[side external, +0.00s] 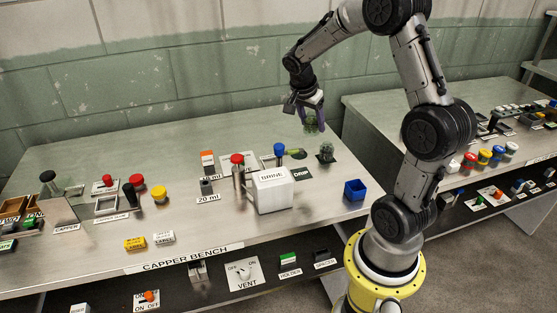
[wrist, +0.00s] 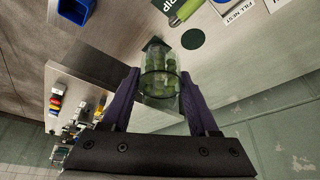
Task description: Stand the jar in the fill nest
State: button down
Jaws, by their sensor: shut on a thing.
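My gripper (side external: 311,113) is shut on a clear jar (side external: 311,126) with green pieces inside, held upright or nearly so above the back right of the bench. In the wrist view the jar (wrist: 160,82) sits between the two purple fingers. A dark pad (wrist: 155,43) shows behind the jar there. In the side view a greenish glass-like thing (side external: 326,148) stands on a dark pad below my gripper. A FILL NEST label (wrist: 238,14) is at the top right of the wrist view; the nest itself cannot be made out clearly.
A white BRINE box (side external: 272,190), a red-topped post (side external: 238,172) and a blue-topped post (side external: 279,152) stand left of the gripper. A dark round disc (wrist: 193,38) lies near a DRIP label (side external: 302,173). A blue bin (side external: 355,190) is near the bench's right edge.

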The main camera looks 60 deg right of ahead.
jog(key=w+f+m, duration=0.1)
jog(key=w+f, duration=0.2)
jog(key=w, duration=0.8)
jog(key=f, duration=0.2)
jog(key=w+a+f, duration=0.1)
jog(key=f, duration=0.4)
jog(key=shift+w+a+f, duration=0.2)
jog(key=shift+a+f, duration=0.1)
jog(key=shift+f, duration=2.2)
